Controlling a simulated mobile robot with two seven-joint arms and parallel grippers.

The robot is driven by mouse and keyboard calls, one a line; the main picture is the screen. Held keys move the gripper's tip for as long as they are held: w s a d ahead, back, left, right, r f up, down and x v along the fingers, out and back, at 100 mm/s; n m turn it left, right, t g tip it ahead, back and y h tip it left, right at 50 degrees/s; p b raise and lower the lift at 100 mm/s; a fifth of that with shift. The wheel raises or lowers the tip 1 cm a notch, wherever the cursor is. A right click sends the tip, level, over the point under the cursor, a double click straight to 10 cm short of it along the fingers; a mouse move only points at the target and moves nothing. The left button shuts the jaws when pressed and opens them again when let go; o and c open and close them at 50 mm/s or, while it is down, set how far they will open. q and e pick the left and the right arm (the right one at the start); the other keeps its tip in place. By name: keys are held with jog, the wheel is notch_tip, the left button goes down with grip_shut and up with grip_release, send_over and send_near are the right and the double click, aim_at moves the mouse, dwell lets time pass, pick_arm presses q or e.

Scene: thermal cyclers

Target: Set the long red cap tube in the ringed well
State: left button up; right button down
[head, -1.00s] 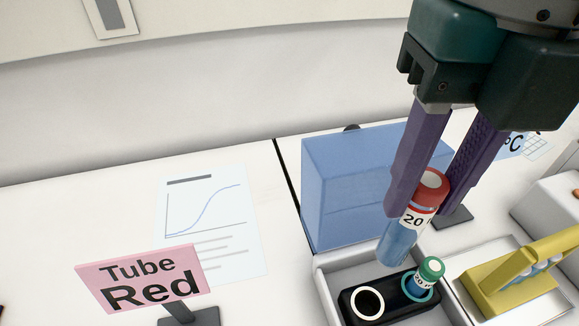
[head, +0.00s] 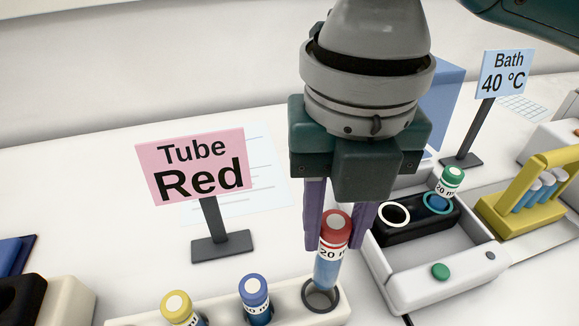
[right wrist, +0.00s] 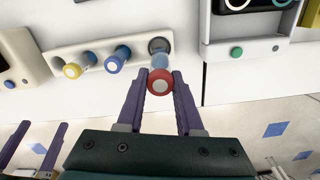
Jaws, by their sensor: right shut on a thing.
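The long red cap tube (head: 327,265), with blue liquid, is between the fingers of my right gripper (head: 338,240), which is shut on it. It is nearly upright at a grey-ringed well (head: 320,297) at the right end of a white rack (head: 285,312). Its lower end is over the well's mouth; I cannot tell whether it has entered. A white-ringed well (head: 394,213) in a black block (head: 410,228) is empty. The right wrist view shows the red cap (right wrist: 160,82) between the fingers. My left gripper (right wrist: 44,124) shows there with fingers apart, empty.
A yellow-capped tube (head: 177,306) and a blue-capped tube (head: 254,293) stand in the same rack. A green-capped tube (head: 449,184) stands in the black block. The "Tube Red" sign (head: 194,167) is behind the rack. A yellow holder (head: 515,205) stands at right.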

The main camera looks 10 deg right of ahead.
aim_at(326, 270)
notch_tip(326, 270, down, 4)
jog(key=shift+r, duration=0.1)
notch_tip(326, 270, down, 4)
jog(key=shift+r+b, duration=0.15)
jog(key=shift+b, duration=0.5)
jog(key=shift+f, duration=0.2)
jog(key=shift+f, duration=0.15)
jog(key=c, duration=0.6)
grip_release()
jog(key=shift+o, duration=0.2)
